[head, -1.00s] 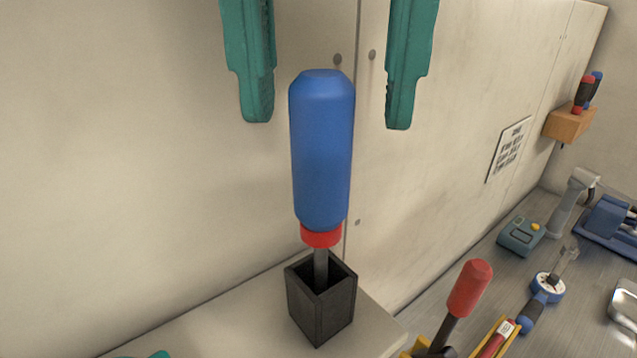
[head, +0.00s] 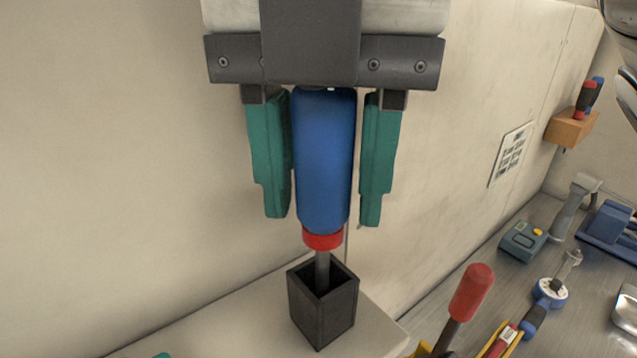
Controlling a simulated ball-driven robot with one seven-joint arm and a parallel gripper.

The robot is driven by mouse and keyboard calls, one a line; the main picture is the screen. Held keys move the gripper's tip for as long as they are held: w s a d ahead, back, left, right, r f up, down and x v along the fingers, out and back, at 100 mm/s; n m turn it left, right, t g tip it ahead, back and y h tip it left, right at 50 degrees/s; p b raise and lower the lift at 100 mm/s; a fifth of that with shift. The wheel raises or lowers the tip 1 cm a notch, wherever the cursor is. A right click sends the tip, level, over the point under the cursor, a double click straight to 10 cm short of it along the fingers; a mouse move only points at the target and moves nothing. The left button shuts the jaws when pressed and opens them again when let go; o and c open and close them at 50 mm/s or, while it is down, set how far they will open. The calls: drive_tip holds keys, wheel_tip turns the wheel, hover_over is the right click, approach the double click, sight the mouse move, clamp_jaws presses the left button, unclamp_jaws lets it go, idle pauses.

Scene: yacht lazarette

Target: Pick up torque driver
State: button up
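The torque driver (head: 323,165), with a thick blue handle, red collar and grey shaft, stands upright in the head view. Its shaft goes down into a black square holder (head: 322,308); the tip is hidden inside. My gripper (head: 323,220) points down over the handle, with one teal finger on each side. The palm is right above the handle's top, and I cannot tell whether they touch. A narrow gap shows between the right finger and the handle. The left finger is very close to the handle, and contact there is unclear.
The holder stands on a pale ledge (head: 240,325) beside a cream wall (head: 120,150). At lower right are a red-handled tool (head: 472,292), a blue-handled tool with a round dial (head: 549,288) and a teal device (head: 522,240). A wooden rack (head: 571,128) hangs on the far wall.

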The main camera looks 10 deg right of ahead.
clamp_jaws()
